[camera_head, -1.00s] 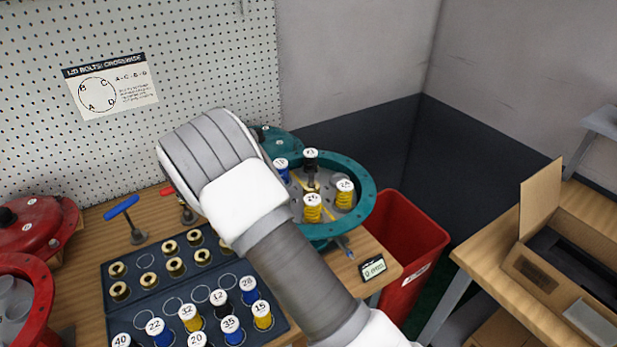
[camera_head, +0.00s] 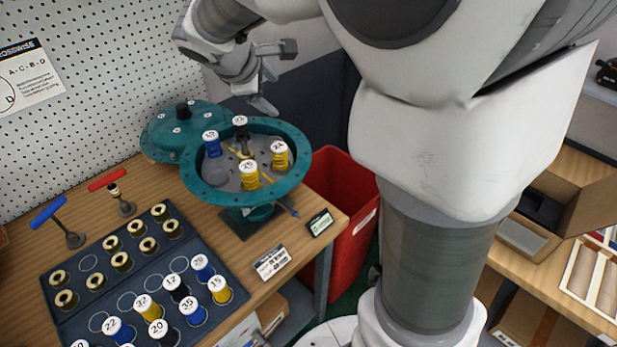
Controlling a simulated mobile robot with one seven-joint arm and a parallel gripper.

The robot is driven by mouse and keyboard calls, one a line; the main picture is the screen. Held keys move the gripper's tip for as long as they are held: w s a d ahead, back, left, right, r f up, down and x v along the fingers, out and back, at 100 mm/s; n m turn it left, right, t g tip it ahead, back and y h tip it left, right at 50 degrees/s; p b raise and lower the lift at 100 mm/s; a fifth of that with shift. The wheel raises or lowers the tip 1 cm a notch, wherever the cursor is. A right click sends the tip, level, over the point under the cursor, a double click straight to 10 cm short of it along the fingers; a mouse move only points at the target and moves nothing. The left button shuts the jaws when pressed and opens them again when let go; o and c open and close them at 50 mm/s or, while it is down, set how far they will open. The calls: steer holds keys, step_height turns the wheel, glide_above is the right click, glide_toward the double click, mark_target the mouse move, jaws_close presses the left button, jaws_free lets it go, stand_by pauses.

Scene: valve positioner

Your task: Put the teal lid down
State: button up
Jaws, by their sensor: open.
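The teal lid (camera_head: 172,128) lies on the wooden bench at the back, beside the pegboard, with a black knob on top. The teal housing (camera_head: 292,190) stands in front of it and to its right, open at the top. Inside it are a blue, a black and two yellow numbered spools. My gripper (camera_head: 275,82) is open and empty, above and behind the housing's right rim, apart from the lid. The lid's near right edge is hidden behind the housing.
A dark tray (camera_head: 88,305) of brass and numbered spools fills the bench front. Blue-handled (camera_head: 48,212) and red-handled (camera_head: 108,181) tools stand at left. A small display (camera_head: 320,222) and label card (camera_head: 270,263) sit near the edge. A red bin (camera_head: 350,225) stands beside the bench.

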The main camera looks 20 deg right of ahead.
steer(key=s+a+m+y, duration=0.2)
steer(key=s+m+y, duration=0.3)
steer(key=s+m, duration=0.7)
steer(key=s, duration=1.3)
steer(key=shift+s+f+m+g+y, duration=0.2)
steer(key=shift+s+m+g+y, duration=0.1)
steer(key=shift+m+y, duration=0.1)
steer(key=shift+w, duration=0.1)
